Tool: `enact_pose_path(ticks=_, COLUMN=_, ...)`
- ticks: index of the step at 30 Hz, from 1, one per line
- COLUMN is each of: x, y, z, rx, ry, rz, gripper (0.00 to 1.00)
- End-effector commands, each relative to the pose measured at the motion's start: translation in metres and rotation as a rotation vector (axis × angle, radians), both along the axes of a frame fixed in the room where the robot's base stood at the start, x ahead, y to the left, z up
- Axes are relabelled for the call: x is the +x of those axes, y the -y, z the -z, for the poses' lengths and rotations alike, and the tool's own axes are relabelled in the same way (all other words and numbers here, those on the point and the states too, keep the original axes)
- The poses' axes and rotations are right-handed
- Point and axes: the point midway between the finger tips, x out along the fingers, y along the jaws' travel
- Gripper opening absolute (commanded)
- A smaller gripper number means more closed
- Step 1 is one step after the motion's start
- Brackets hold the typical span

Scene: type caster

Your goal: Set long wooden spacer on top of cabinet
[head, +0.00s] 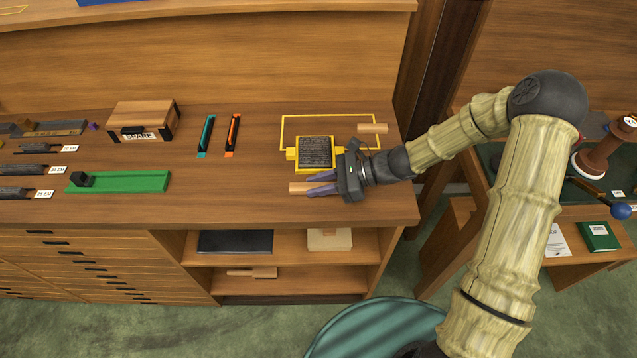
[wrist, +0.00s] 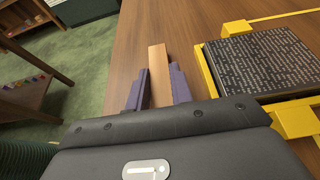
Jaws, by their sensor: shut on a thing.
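My gripper (head: 312,183) is shut on a long, light wooden spacer (head: 298,188), near the front edge of the cabinet top (head: 240,195). In the wrist view the spacer (wrist: 158,72) sticks out between the two purple fingers of my gripper (wrist: 159,85). Its near part is hidden by the gripper body. The spacer lies roughly level over the wooden top. I cannot tell whether it touches the surface. A similar short wooden block (head: 373,128) lies at the right side of the yellow outline.
A yellow-framed block with a dark type face (head: 316,152) sits just behind my gripper. A spare box (head: 145,120), a green tray (head: 120,182) and teal (head: 206,135) and orange (head: 232,134) tools stand further left. More wooden pieces (head: 252,272) lie on a lower shelf.

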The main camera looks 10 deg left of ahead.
Motion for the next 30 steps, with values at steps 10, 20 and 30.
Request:
enact_pose_path(ticks=10, x=0.0, y=0.0, z=0.0, rx=0.0, ry=0.0, rz=0.0, gripper=0.44)
enact_pose_path(ticks=20, x=0.005, y=0.017, z=-0.009, rx=-0.001, ry=0.003, rz=0.004, gripper=0.44)
enact_pose_path(ticks=30, x=0.02, y=0.076, z=-0.034, rx=0.0, ry=0.003, rz=0.005, gripper=0.44)
